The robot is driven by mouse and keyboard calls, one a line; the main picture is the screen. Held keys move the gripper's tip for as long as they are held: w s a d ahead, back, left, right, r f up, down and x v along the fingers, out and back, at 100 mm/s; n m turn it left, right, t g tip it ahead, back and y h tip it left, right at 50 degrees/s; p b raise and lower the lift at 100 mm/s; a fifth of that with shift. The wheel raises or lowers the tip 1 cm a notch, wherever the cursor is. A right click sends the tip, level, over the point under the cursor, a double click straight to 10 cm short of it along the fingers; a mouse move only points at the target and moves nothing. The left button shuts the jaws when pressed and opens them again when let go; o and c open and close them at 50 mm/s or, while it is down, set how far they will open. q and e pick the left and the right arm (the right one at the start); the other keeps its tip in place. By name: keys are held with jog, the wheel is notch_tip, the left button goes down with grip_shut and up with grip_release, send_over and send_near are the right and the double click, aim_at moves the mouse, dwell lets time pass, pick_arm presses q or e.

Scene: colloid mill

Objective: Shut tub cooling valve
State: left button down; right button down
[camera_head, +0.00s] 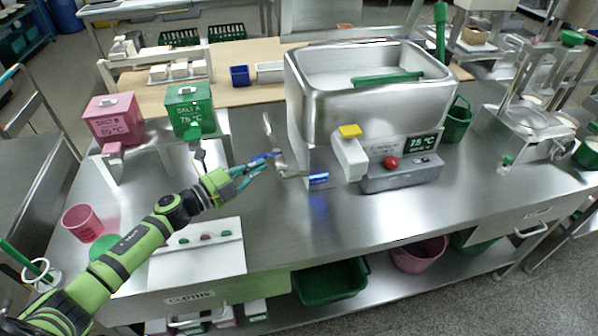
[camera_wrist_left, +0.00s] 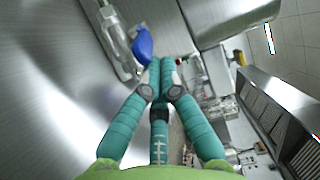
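The steel tub (camera_head: 325,112) stands on the bench, with metal pipework (camera_head: 281,163) at its lower left. A blue valve handle (camera_head: 262,156) points left from this pipework. A blue band (camera_head: 318,180) sits on the pipe near the tub's base. My left gripper (camera_head: 257,165) is at the blue handle, reaching in from the left. In the left wrist view, its teal fingers (camera_wrist_left: 161,64) come together at the tips. The blue handle (camera_wrist_left: 143,46) shows just beyond and left of them, apparently not between them; contact is unclear. My right gripper is not in view.
A green box (camera_head: 188,108) and a pink box (camera_head: 114,119) stand on the left. The control box (camera_head: 402,178) has a red button (camera_head: 391,162) and a display. A yellow-topped spout (camera_head: 350,131) juts from the tub's front.

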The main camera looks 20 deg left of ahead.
pick_arm(q)
jog(key=shift+w+a+b, duration=0.3)
jog(key=shift+a+b, duration=0.05)
jog(key=shift+a, duration=0.25)
jog(key=shift+w+a+b, duration=0.3)
jog(key=shift+a, duration=0.3)
jog(key=shift+w+a, duration=0.1)
jog(key=shift+a, duration=0.1)
